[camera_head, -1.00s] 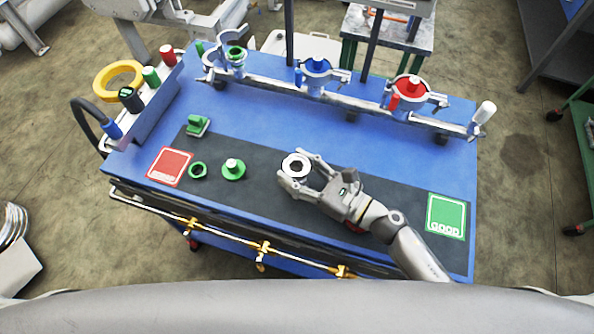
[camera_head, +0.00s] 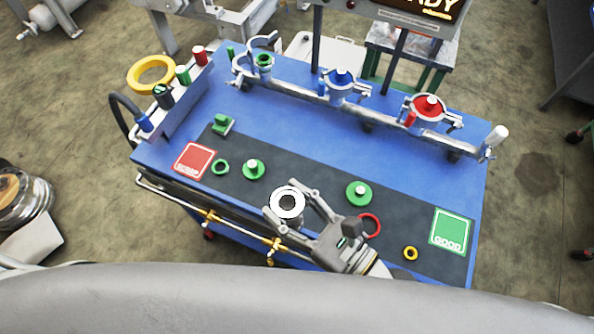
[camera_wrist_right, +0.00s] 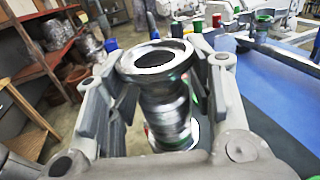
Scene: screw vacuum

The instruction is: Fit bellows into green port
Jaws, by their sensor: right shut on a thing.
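The metal bellows (camera_wrist_right: 165,108) stands about upright between the fingers of my right gripper (camera_head: 292,210), which is shut on it. In the head view, the round top flange of the bellows (camera_head: 275,205) faces up, over the front part of the dark mat. The green port (camera_head: 264,61) is on the pipe at the back left of the table, with an open metal clamp (camera_head: 252,72) around it. My gripper is well in front of the port and to its right. The lower end of the bellows is hidden in the head view. My left gripper is not in view.
The blue port (camera_head: 341,78) and red port (camera_head: 428,106) are further right along the pipe. Green fittings (camera_head: 253,169) (camera_head: 359,194), a red ring (camera_head: 369,225) and a yellow ring (camera_head: 410,254) lie on the mat. A tool rack (camera_head: 177,102) lines the left edge.

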